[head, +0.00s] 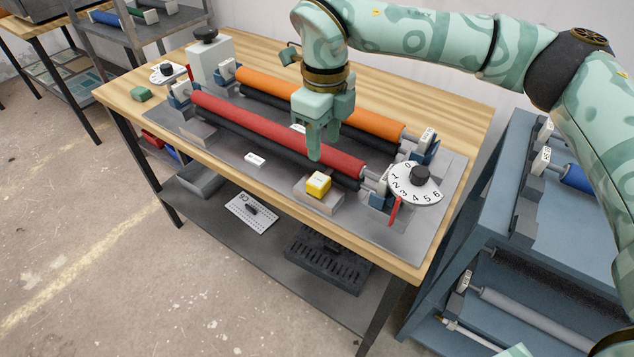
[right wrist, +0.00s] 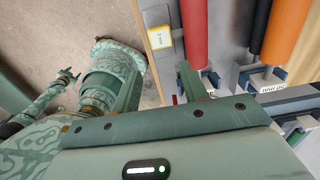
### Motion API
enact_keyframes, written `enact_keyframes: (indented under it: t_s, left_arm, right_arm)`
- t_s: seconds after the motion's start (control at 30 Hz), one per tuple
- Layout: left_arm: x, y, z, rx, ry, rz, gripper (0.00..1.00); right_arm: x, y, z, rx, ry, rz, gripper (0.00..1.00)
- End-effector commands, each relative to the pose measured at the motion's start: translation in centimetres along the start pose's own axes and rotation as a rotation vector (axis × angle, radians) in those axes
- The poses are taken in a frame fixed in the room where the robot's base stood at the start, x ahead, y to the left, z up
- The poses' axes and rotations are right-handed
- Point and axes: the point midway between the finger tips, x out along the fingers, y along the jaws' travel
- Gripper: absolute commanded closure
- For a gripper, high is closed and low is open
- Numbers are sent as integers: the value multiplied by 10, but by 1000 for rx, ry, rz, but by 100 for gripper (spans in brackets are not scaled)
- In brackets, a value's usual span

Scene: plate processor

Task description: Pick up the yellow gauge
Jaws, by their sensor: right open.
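The yellow gauge (head: 318,184) is a small yellow block with a pale top. It sits on a grey block at the front edge of the plate processor, in front of the red roller. It also shows in the right wrist view (right wrist: 160,37), beyond the fingers and near the table edge. My right gripper (head: 323,143) points down above the rollers, behind and above the gauge. It is open and empty, apart from the gauge. My left gripper (right wrist: 68,76) shows small at the left of the right wrist view, away from the table; its jaws are too small to judge.
The red roller (head: 270,132) and orange roller (head: 370,119) run across the processor. A white numbered dial (head: 414,185) with a black knob stands to the right of the gauge. A blue rack (head: 485,205) stands right of the table. Bare floor lies in front.

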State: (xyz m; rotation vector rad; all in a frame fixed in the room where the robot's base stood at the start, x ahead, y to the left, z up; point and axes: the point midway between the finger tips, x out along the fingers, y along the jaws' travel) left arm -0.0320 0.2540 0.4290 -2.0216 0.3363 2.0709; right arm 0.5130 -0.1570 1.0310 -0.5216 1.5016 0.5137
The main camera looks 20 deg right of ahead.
Motion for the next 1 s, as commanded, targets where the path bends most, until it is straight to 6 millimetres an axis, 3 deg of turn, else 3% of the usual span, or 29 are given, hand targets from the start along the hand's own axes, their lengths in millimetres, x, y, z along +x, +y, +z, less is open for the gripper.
enact_keyframes:
  t_s: [0.03, 0.1, 0.4, 0.7, 0.93, 1.0]
  left_arm:
    - [6, 3, 10, 0, -17, 5, 44]
    - [9, 4, 14, 0, -25, 7, 44]
    - [17, -4, -18, -1, 23, -3, 44]
    - [34, 1, -3, 0, -7, 6, 44]
    - [33, 1, -1, 0, -10, 6, 44]
    - [33, 1, -1, 0, -10, 6, 44]
  right_arm:
    - [19, 0, 0, 0, 7, 6, 56]
    - [33, 0, 0, -1, 5, 5, 56]
    - [57, 0, 1, -1, 1, 4, 56]
    - [103, -1, 4, -2, 3, 5, 56]
    - [104, -1, 4, -2, 0, 3, 56]
    - [104, -1, 4, -2, 0, 3, 73]
